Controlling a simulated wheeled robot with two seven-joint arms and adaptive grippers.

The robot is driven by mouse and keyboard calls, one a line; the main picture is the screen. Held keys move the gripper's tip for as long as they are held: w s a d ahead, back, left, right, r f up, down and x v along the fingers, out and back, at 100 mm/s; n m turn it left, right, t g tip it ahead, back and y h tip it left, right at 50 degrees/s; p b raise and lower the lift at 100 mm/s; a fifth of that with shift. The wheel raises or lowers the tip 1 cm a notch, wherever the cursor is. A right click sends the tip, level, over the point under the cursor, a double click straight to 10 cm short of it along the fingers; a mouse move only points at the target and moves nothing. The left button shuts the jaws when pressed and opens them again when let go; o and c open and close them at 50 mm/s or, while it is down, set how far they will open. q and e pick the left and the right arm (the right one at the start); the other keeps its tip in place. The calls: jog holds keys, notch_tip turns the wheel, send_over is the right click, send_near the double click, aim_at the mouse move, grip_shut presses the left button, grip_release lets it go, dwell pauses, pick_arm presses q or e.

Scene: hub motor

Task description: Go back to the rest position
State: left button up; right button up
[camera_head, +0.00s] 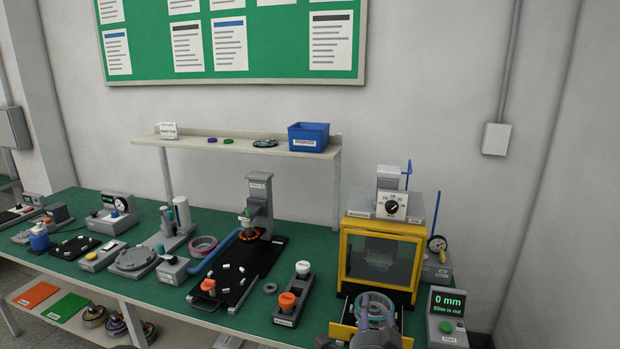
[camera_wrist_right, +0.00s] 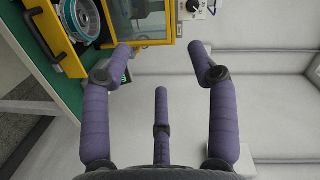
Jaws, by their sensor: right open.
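My right gripper (camera_wrist_right: 160,60) shows in the right wrist view with its purple padded fingers spread apart. It is open, and nothing is between the fingers. It hangs clear, with the yellow-framed machine (camera_wrist_right: 155,42) beyond it at the upper left. I cannot make out my left gripper in either view.
The green bench (camera_head: 330,235) holds several fixtures, including a black plate (camera_head: 262,262) and a stand with orange-topped parts (camera_head: 283,318). A display (camera_head: 448,302) reads "0 mm, Slide is out". A shelf (camera_head: 230,146) carries a blue bin (camera_head: 308,130).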

notch_tip(320, 180, down, 30)
jog(key=s+a+n+g+y, duration=0.1)
jog(key=s+n+g+y, duration=0.1)
jog(key=n+g+y, duration=0.4)
jog(key=s+a+f+n+g+y, duration=0.1)
jog(key=s+f+n+g, duration=0.5)
jog(key=s+f, duration=1.3)
jog(key=s+a+g, duration=0.1)
jog(key=s+g, duration=0.1)
jog(key=g, duration=0.2)
jog(key=shift+s+f+n, duration=0.15)
jog(key=shift+f+n, duration=0.15)
jog(key=shift+f, duration=0.1)
